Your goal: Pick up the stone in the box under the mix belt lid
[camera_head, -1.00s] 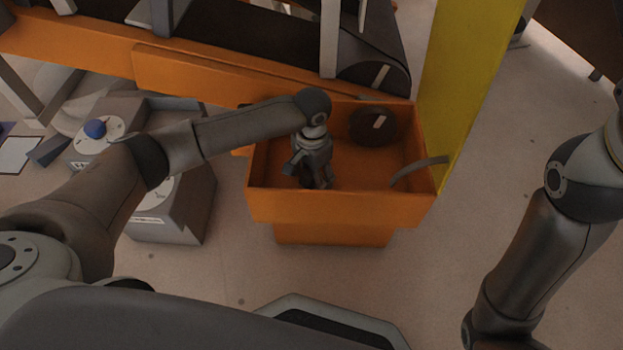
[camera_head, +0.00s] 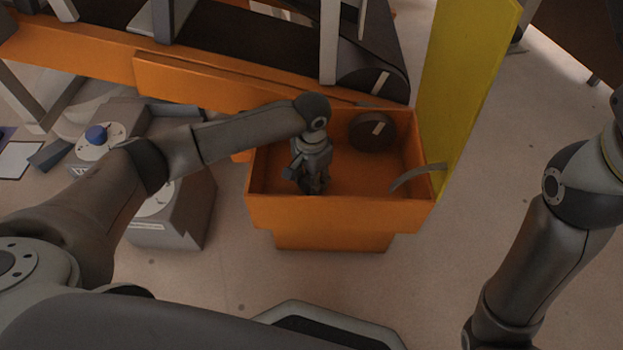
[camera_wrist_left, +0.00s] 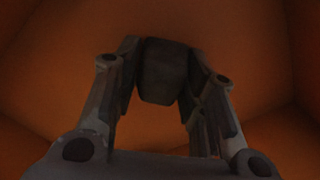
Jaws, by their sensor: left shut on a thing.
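The orange box (camera_head: 340,215) stands open below the end of the belt, with its yellow lid (camera_head: 465,85) raised upright at the right. My left gripper (camera_head: 312,188) points down inside the box, near its front left part. In the left wrist view the left gripper (camera_wrist_left: 163,85) is shut on a dark grey stone (camera_wrist_left: 163,72), with a finger on each side of it. In the head view the stone is hidden by the gripper. My right arm shows at the right edge, but its gripper is out of the picture.
A dark round roller end (camera_head: 372,131) sits at the box's back wall. A curved grey handle (camera_head: 418,175) is at the right rim. The belt (camera_head: 250,50) runs behind the box. A grey console with a blue knob (camera_head: 96,134) stands left. The floor at the right is clear.

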